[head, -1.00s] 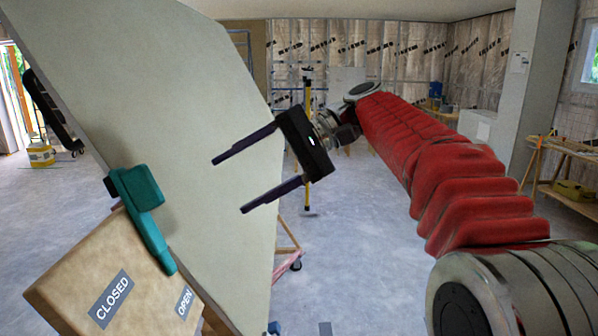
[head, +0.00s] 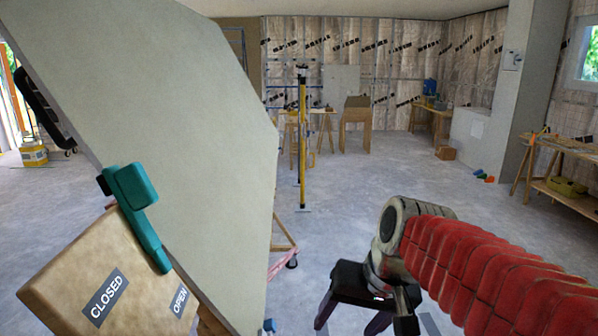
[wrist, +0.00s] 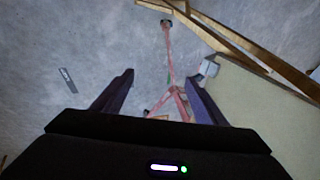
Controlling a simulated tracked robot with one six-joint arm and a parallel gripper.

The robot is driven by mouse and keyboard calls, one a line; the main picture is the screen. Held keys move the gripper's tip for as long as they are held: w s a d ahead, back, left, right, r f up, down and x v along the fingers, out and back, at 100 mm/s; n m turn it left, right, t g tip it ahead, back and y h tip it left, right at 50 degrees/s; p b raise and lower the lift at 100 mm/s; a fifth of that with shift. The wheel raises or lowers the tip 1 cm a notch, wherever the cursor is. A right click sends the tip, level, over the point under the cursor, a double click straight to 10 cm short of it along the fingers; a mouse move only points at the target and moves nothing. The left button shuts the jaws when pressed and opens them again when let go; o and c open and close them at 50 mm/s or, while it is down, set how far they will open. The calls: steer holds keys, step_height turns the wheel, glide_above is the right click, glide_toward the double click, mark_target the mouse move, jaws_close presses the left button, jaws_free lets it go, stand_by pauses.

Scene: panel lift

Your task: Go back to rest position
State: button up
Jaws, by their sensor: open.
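My gripper (head: 350,318) is low at the bottom of the head view, right of the panel, with its two dark purple fingers apart and pointing down. Nothing is between them. In the wrist view my gripper (wrist: 157,95) is open over bare floor and a pink stand leg. The large pale panel (head: 190,110) stands tilted at the left of the head view, and its edge also shows at the right of the wrist view (wrist: 250,115). A teal clamp lever (head: 138,205) sits on a wooden block (head: 70,275) labelled CLOSED and OPEN, by the panel's lower edge.
A pink stand with a caster (head: 285,255) shows behind the panel's right edge. A yellow pole (head: 302,140) stands further back. A workbench (head: 565,150) is at the right. The floor in the middle is clear.

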steer(key=s+d+f+n+t+h, duration=0.1)
steer(key=s+d+f+t+h, duration=0.1)
steer(key=s+d, duration=0.5)
steer(key=s+f, duration=0.1)
steer(key=s, duration=0.3)
steer(key=shift+f+h, duration=0.25)
steer(key=shift+h, duration=0.05)
steer(key=shift+c, duration=0.5)
stand_by(0.4)
